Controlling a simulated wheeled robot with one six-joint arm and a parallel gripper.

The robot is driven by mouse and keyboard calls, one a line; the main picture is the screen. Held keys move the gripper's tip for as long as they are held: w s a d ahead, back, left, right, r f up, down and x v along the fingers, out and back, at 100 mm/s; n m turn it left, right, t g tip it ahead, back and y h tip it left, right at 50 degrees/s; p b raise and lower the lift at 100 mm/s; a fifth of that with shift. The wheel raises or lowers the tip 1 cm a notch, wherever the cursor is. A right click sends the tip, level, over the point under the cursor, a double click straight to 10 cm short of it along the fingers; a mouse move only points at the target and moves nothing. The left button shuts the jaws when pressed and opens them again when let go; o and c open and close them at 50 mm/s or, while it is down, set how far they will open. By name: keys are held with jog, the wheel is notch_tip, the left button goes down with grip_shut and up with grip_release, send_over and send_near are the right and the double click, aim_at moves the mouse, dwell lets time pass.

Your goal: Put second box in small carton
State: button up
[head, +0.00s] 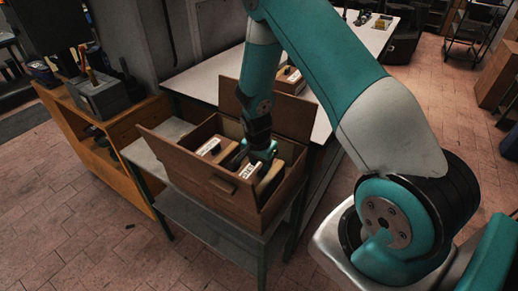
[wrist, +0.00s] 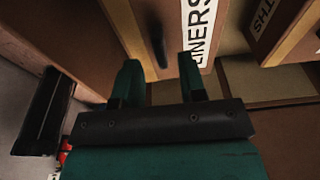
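The open brown carton (head: 205,188) stands on a small metal table, flaps up. Inside it are a box with a white label (head: 209,147) at left and another labelled box (head: 270,179) at right. My gripper (head: 262,153) is down inside the carton, over the right box. In the wrist view my gripper (wrist: 160,72) has its two fingers apart. A box with a white "LINERS" label (wrist: 175,20) and a dark slot lies just beyond the fingertips, with no clear grip on it. A second labelled box (wrist: 275,25) is at the right. The fingertips are hidden in the head view.
Another labelled box (head: 290,80) lies on the white long table (head: 215,82) behind the carton. A wooden bench (head: 95,115) with a grey container stands at left. The carton's raised back flap (head: 285,112) and side walls surround my gripper. The tiled floor in front is clear.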

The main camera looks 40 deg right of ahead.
notch_tip(320, 180, up, 9)
jog(key=a+b, duration=0.2)
jog(key=s+a+r+n+y, duration=0.3)
jog(key=s+a+r+n, duration=0.4)
jog(key=a+r+n, duration=0.3)
jog(key=s+a+r+n+y, duration=0.1)
jog(key=s+a+r+n, duration=0.4)
jog(key=s, duration=0.2)
jog(key=s+a+r+n+y, duration=0.1)
jog(key=s+a+r+n, duration=0.3)
jog(key=s, duration=0.4)
jog(key=shift+a+r+n+g+y, duration=0.35)
jog(key=shift+a+n, duration=0.35)
jog(key=shift+n, duration=0.4)
jog(key=shift+s+f+b, duration=0.1)
jog(key=shift+b, duration=0.2)
